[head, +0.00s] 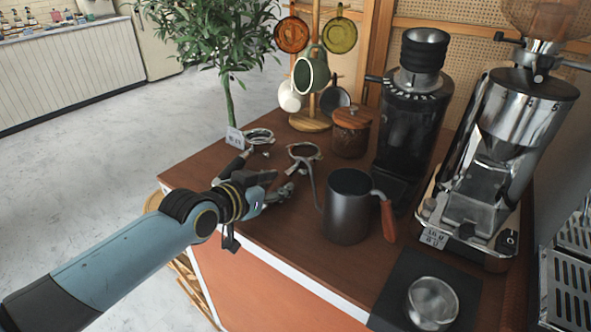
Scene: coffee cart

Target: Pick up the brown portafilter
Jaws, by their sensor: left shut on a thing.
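The brown portafilter (304,152) is at the middle of the wooden counter, its round metal head pointing away from me. Its handle runs back toward my left gripper (281,189), which is shut on it. The fingers and wrist hide most of the handle. I cannot tell whether the portafilter touches the counter or is slightly raised. A second portafilter (258,136) with a dark handle lies just to the left, near a small white sign. My right gripper is not in view.
A dark pitcher (347,208) with a brown handle stands close to the right of my left gripper. A mug tree (313,83), a wooden-lidded jar (351,134) and grinders (411,115) stand behind. A glass cup (432,301) sits on a black mat. The counter's front left is mostly clear.

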